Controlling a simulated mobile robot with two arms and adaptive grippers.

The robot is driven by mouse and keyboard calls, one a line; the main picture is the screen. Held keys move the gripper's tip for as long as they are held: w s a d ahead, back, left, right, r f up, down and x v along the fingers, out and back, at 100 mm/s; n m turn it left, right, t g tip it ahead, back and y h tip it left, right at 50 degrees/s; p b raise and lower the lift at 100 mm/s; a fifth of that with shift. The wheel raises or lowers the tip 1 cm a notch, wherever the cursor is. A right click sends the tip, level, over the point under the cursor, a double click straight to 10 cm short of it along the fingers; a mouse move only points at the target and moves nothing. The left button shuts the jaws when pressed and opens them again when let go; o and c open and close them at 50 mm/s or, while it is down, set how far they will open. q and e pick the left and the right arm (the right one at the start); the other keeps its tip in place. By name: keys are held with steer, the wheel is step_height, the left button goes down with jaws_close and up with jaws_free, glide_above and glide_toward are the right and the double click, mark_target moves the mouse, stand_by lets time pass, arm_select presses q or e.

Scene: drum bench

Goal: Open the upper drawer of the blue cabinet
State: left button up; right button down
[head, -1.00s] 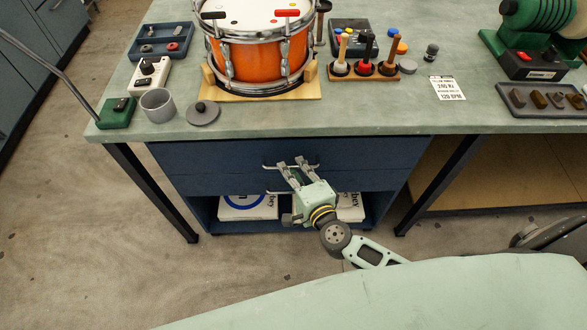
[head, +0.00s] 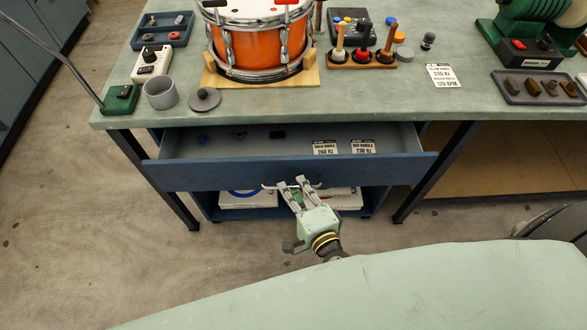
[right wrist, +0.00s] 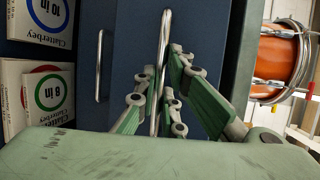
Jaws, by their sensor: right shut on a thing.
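The blue cabinet (head: 212,204) stands under the bench. Its upper drawer (head: 215,177) is pulled well out toward me, and its inside shows. My right gripper (head: 291,183) is at the middle of the drawer front, shut on the upper drawer's metal bar handle (right wrist: 165,50). The right wrist view shows the handle running between the fingers of this gripper (right wrist: 168,95). The lower drawer's handle (right wrist: 99,65) shows beside it in the right wrist view, with that drawer closed. My left gripper is not in view.
White boxes (head: 248,199) sit on the shelf below. An orange drum (head: 262,47) and tools stand on the bench (head: 420,110).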

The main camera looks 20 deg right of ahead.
steer(key=s+a, duration=0.2)
steer(key=s, duration=0.6)
steer(key=s+a, duration=0.2)
steer(key=s, duration=0.6)
steer(key=shift+a+b, duration=0.3)
steer(key=shift+b, duration=0.1)
steer(key=c, duration=2.1)
jaws_free()
steer(key=shift+s, duration=0.15)
steer(key=v, duration=1.1)
steer(key=shift+s, duration=0.4)
